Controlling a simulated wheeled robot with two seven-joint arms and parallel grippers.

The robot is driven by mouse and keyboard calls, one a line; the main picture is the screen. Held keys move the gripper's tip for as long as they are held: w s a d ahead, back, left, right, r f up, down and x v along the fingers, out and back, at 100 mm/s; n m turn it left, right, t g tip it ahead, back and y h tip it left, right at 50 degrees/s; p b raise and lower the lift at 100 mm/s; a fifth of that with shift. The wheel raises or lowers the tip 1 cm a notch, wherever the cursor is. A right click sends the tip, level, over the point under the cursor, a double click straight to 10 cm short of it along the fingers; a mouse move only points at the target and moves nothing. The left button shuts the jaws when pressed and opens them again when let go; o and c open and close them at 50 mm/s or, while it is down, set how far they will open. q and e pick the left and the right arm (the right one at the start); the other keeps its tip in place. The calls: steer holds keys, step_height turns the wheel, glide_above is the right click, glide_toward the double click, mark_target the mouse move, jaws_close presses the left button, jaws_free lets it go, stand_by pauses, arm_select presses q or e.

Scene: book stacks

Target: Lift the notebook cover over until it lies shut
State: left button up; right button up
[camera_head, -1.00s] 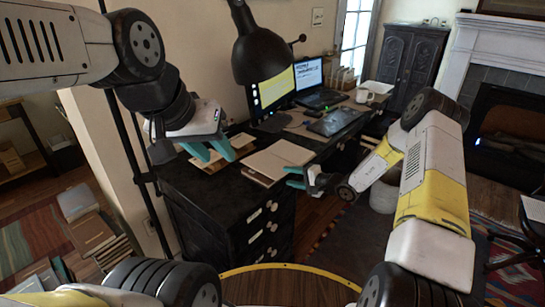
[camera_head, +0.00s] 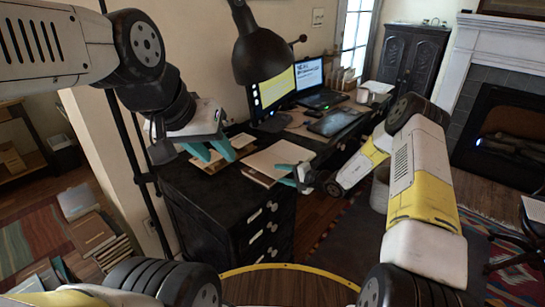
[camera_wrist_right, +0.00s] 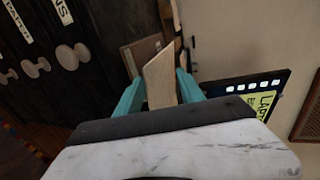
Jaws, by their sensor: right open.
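The notebook (camera_head: 272,157) lies on the black desk in the head view, a tan sheet with a brown edge along its front. I cannot tell from there how far its cover is open. In the right wrist view a pale tan panel (camera_wrist_right: 159,82) of it shows between the two teal fingers. My right gripper (camera_head: 296,172) is open at the notebook's right front edge, its fingers (camera_wrist_right: 160,92) on either side of the panel; contact cannot be told. My left gripper (camera_head: 210,154) has its teal fingers apart, above the desk left of the notebook, and holds nothing visible.
The black desk (camera_head: 215,205) has drawers with pale knobs. A desk lamp (camera_head: 262,55) hangs over it. A monitor (camera_head: 272,92), a laptop (camera_head: 318,98), a dark tablet-like slab (camera_head: 335,122) and a white mug (camera_head: 363,96) stand behind. Stacked books (camera_head: 100,235) lie on the floor at left.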

steer(key=shift+r, duration=0.8)
steer(key=shift+w+d+r, duration=0.1)
steer(key=shift+w+r, duration=0.05)
steer(key=shift+r, duration=0.35)
steer(key=shift+w+d+r, duration=0.1)
steer(key=shift+r, duration=0.45)
steer(key=shift+w+d+r, duration=0.15)
steer(key=shift+w+r, duration=0.05)
steer(key=shift+r, duration=0.2)
steer(key=shift+w+d+r, duration=0.1)
steer(key=shift+w+r, duration=0.05)
steer(key=shift+r, duration=0.25)
